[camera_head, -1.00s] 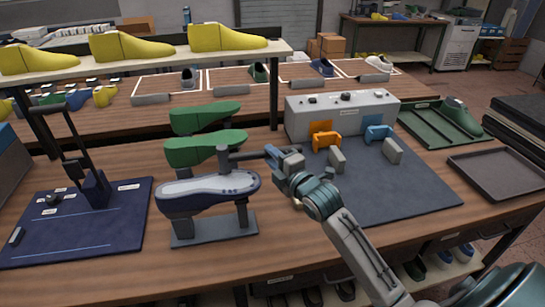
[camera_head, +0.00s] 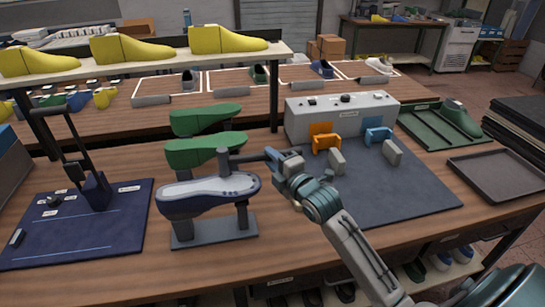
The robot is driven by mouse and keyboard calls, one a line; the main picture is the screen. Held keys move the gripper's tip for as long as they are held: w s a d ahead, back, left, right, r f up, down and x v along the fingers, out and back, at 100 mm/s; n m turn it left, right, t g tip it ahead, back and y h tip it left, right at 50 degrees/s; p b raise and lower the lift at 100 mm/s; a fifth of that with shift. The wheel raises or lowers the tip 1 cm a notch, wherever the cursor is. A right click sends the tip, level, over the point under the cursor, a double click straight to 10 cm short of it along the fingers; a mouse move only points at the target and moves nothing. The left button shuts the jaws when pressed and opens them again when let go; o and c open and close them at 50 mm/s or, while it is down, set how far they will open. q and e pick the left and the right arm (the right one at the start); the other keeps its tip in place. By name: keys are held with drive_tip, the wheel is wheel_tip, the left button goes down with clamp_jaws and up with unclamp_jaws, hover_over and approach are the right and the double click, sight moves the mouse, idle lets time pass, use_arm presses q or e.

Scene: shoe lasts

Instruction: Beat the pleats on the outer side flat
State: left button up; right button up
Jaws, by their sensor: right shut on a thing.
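A dark blue shoe upper with a pale grey underside (camera_head: 195,191) sits sole up on a grey two-post stand (camera_head: 213,230) on the workbench. My right gripper (camera_head: 277,163) is shut on the handle of a dark hammer (camera_head: 245,156), to the right of the shoe. The hammer's head (camera_head: 223,162) is upright over the far edge of the shoe's underside. I cannot tell whether it touches. My left gripper is not in view.
Green lasts (camera_head: 205,150) stand just behind the shoe. A blue mat (camera_head: 75,228) with a lever tool lies left. A grey control box (camera_head: 342,115) and dark mat (camera_head: 400,200) are right. A shelf with yellow lasts (camera_head: 130,48) is behind. The bench front is clear.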

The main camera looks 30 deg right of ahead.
wheel_tip(320, 180, up, 6)
drive_tip(key=p, duration=0.5)
drive_tip(key=shift+f+p, duration=0.2)
drive_tip(key=shift+p, duration=0.15)
